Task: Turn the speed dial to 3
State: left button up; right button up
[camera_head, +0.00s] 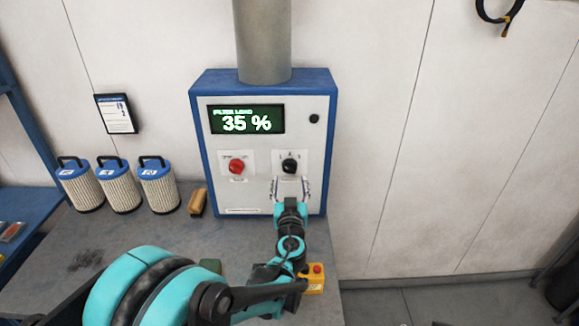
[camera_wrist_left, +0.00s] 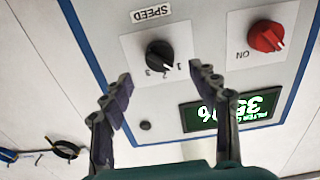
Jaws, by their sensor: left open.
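The black speed dial (camera_head: 290,166) is on the front of the blue-edged control box (camera_head: 262,190), right of a red knob (camera_head: 236,167). In the left wrist view, the picture is turned over and the dial (camera_wrist_left: 159,54) shows with SPEED and the numbers 1, 2 and 3 around it. Its white pointer mark looks nearest the 1. My left gripper (camera_head: 290,184) is open just below and in front of the dial. In the wrist view its fingertips (camera_wrist_left: 159,76) are spread, one to each side of the dial, apart from it and with nothing between them. My right gripper is not in view.
The display (camera_head: 247,120) reads FILTER LOAD 35 %. Several pleated filters (camera_head: 120,187) and a wood-handled brush (camera_head: 197,202) stand left of the box on the grey bench (camera_head: 130,235). A yellow button box (camera_head: 314,279) sits near my left arm.

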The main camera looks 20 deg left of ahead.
aim_at(290, 170)
pick_arm(q)
jog(key=x, duration=0.6)
jog(key=shift+w+f+b, duration=0.1)
jog(key=shift+b, duration=0.3)
jog(key=c, duration=1.2)
